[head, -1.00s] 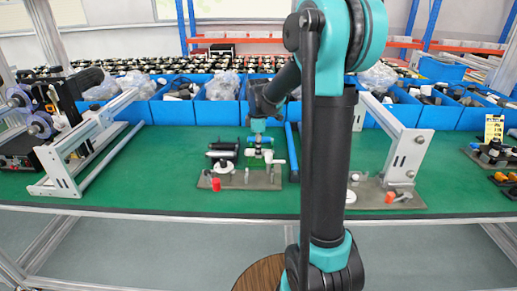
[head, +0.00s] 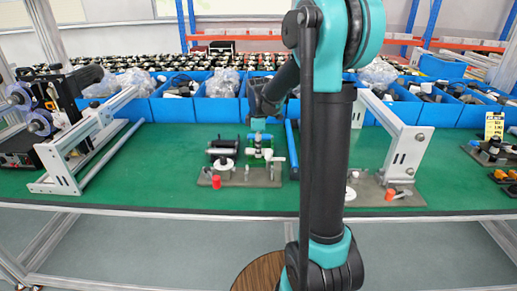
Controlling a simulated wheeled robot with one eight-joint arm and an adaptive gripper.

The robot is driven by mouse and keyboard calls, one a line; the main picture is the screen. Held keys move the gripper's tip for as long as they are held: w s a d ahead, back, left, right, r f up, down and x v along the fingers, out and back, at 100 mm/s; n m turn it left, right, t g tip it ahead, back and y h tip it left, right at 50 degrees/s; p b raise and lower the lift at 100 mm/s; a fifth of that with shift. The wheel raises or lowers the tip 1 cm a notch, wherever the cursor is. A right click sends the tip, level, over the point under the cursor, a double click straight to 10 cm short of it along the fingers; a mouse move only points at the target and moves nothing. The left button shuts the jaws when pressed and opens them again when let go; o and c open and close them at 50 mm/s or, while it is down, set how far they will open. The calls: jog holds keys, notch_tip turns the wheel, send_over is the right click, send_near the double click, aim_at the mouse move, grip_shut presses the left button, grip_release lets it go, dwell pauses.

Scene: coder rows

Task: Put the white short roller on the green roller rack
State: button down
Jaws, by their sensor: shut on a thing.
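My gripper (head: 258,128) points down over the back right of a small grey fixture plate (head: 262,182) in the middle of the green bench. It is shut on a small piece, which looks like the white short roller (head: 267,154); the piece is tiny and partly hidden by the fingers. Small green parts (head: 257,140) show right at the fingertips; I cannot tell whether they are the green roller rack. A black roller (head: 222,143) and a white disc (head: 225,163) sit on the left of the plate, with a red knob (head: 216,182) in front.
A blue bar (head: 292,148) lies just right of the plate. Grey frames stand at left (head: 62,160) and right (head: 405,150). Blue bins (head: 213,110) line the back. My arm hides part of the bench. Green bench surface (head: 140,180) is clear left of the plate.

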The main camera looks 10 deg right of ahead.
jog(key=shift+f, duration=0.15)
jog(key=c, duration=1.2)
grip_release()
notch_tip(320, 180, up, 12)
jog(key=shift+s, duration=0.3)
